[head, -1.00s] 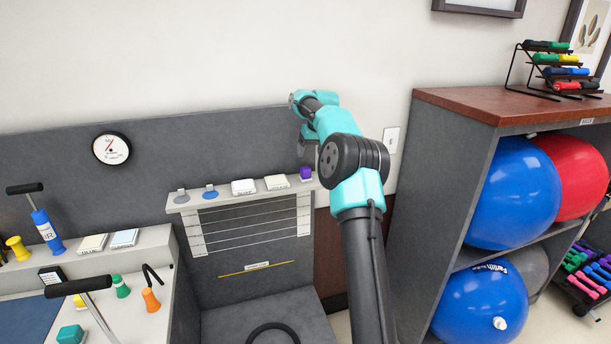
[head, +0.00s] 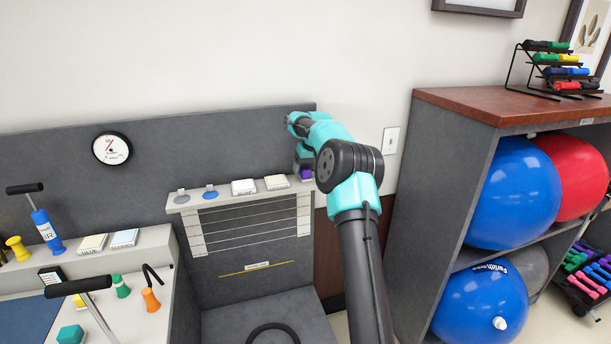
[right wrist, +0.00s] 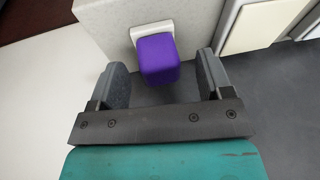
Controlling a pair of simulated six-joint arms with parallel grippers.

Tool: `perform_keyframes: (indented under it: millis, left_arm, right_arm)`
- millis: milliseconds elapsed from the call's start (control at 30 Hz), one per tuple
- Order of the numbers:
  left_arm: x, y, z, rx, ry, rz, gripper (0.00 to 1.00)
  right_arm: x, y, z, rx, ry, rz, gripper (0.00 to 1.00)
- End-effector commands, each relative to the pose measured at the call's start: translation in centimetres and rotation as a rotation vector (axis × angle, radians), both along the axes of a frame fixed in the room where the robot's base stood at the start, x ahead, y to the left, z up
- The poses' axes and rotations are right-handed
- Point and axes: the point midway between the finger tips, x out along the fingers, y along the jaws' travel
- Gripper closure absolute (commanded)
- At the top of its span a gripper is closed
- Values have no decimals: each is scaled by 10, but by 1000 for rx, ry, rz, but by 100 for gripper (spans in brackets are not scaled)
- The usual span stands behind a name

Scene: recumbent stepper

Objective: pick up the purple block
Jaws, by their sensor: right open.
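The purple block (head: 306,173) sits at the right end of the narrow light shelf (head: 247,193) on the grey panel. In the head view my right gripper (head: 304,164) is over it and partly hides it. In the right wrist view the purple block (right wrist: 158,58) stands between the two fingers of my right gripper (right wrist: 162,80), towards their tips. The fingers are open, with a gap on each side of the block. My left gripper is not in view.
Beside the block on the shelf are a cream block (head: 276,182), a white block (head: 244,187) and a blue knob (head: 210,191). The grey panel (head: 240,140) rises behind. A shelf unit with exercise balls (head: 514,193) stands at the right.

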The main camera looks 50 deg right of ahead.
Motion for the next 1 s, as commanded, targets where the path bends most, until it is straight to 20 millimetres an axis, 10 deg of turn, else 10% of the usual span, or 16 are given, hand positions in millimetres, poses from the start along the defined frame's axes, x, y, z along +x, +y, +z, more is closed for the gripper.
perform_keyframes:
  millis: [567, 1000]
  left_arm:
    - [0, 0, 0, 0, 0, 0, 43]
    - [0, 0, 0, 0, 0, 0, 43]
  right_arm:
    - [3, 0, -9, 0, -1, 0, 27]
    - [3, 0, -9, 0, -1, 0, 68]
